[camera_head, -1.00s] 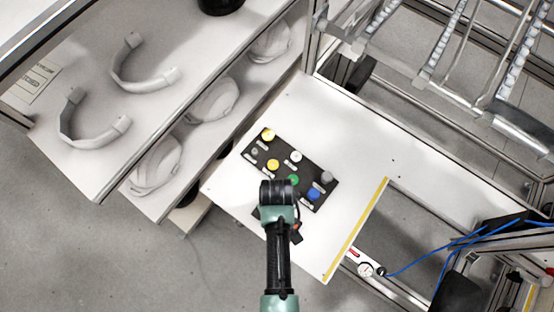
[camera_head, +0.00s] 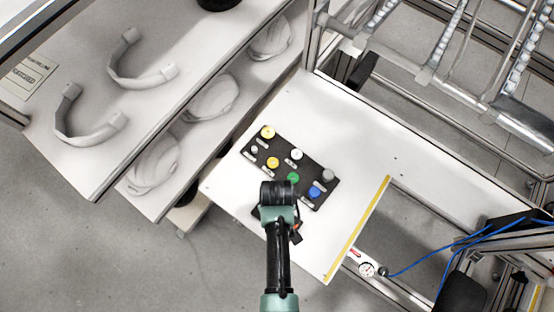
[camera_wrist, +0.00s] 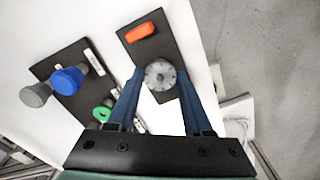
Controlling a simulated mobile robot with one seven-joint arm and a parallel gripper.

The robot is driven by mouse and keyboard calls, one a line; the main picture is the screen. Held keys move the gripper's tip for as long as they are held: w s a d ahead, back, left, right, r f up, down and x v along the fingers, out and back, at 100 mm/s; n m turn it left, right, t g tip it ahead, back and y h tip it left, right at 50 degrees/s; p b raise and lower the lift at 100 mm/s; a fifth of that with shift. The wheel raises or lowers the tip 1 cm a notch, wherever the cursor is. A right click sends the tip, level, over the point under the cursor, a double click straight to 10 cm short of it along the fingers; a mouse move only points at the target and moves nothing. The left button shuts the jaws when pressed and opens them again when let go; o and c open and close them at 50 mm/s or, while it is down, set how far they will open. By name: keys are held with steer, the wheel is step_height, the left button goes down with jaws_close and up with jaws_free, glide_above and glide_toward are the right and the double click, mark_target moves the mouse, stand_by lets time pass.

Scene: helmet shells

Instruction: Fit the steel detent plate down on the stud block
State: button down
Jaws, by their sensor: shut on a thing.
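A grey round disc with a notched face (camera_wrist: 160,74), which looks like the steel detent plate, sits between the tips of my gripper (camera_wrist: 160,80) in the wrist view. The blue fingers are shut on it. Behind it is a small dark block (camera_wrist: 150,42) with an orange-red piece (camera_wrist: 140,32). I cannot tell whether the disc touches this block or is above it, nor whether this is the stud block. In the head view my gripper (camera_head: 277,190) hides the disc and most of the small block; an orange-red bit (camera_head: 297,228) shows beside my arm.
A black board (camera_head: 318,171) with several coloured knobs, including blue (camera_head: 314,192) and green (camera_head: 293,178), lies close beyond my gripper. The white table (camera_head: 345,135) is clear to the right, up to a yellow-striped edge (camera_head: 358,228). Shelves with helmet shells (camera_head: 212,98) stand at left.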

steer(key=shift+f+b, duration=0.35)
steer(key=shift+f, duration=0.2)
steer(key=shift+c, duration=1.2)
jaws_free()
steer(key=shift+r, duration=0.1)
step_height(320, 180, up, 13)
steer(key=shift+b, duration=0.35)
